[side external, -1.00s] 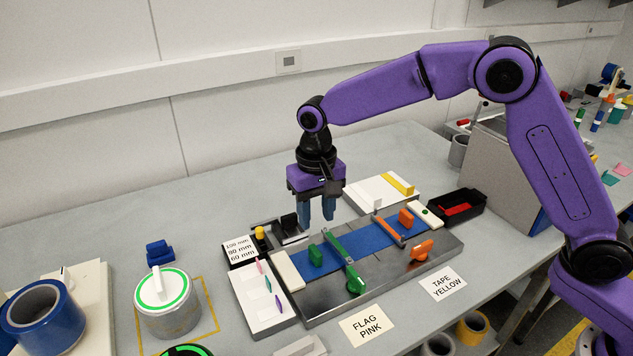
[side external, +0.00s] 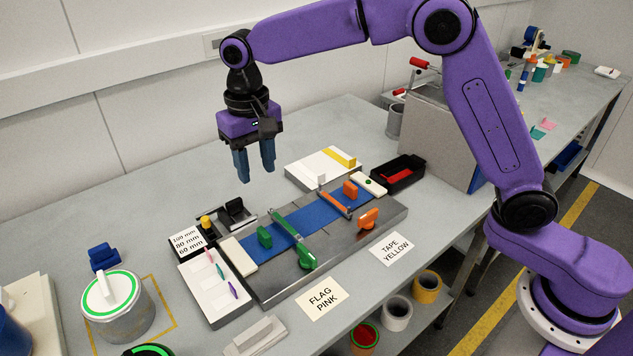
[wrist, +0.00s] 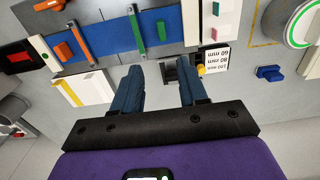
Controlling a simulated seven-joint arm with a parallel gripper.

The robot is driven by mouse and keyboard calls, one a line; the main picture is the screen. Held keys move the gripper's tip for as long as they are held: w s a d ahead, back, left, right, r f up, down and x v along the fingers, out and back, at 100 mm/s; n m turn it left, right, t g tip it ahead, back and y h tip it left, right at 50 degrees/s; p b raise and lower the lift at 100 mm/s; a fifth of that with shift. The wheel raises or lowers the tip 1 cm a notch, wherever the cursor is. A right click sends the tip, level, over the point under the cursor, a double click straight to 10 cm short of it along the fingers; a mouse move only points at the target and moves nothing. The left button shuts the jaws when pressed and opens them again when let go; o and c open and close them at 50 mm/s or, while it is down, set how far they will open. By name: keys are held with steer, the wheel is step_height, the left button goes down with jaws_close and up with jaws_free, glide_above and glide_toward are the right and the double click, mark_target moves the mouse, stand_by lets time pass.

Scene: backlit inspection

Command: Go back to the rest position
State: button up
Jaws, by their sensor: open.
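My gripper (side external: 255,170) is open and empty. It hangs in the air with its two blue fingers pointing down, above and behind the grey metal fixture (side external: 335,249). The fixture carries a blue strip (side external: 295,229), a green arm (side external: 292,237) and an orange arm (side external: 335,204). In the wrist view my gripper's fingers (wrist: 160,85) are spread apart, with bare table and the black holder (wrist: 182,73) beyond them. Nothing is between the fingertips.
A white tray (side external: 209,287) with coloured flags lies left of the fixture. A white board with a yellow strip (side external: 340,158) and a black bin (side external: 412,170) lie behind and right. A lidded can (side external: 118,319) stands front left.

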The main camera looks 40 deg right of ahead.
steer(key=s+d+f+n, duration=0.1)
steer(key=s+d+n, duration=0.3)
steer(key=s+d, duration=0.3)
steer(key=s+d+f+n, duration=0.1)
steer(key=s+d+n, duration=0.3)
steer(key=s, duration=1)
steer(key=s+d+n, duration=0.4)
steer(key=s+d, duration=0.6)
steer(key=s, duration=0.1)
steer(key=shift+s+d+f+n, duration=0.3)
steer(key=shift+s+f, duration=0.05)
steer(key=shift+f, duration=0.05)
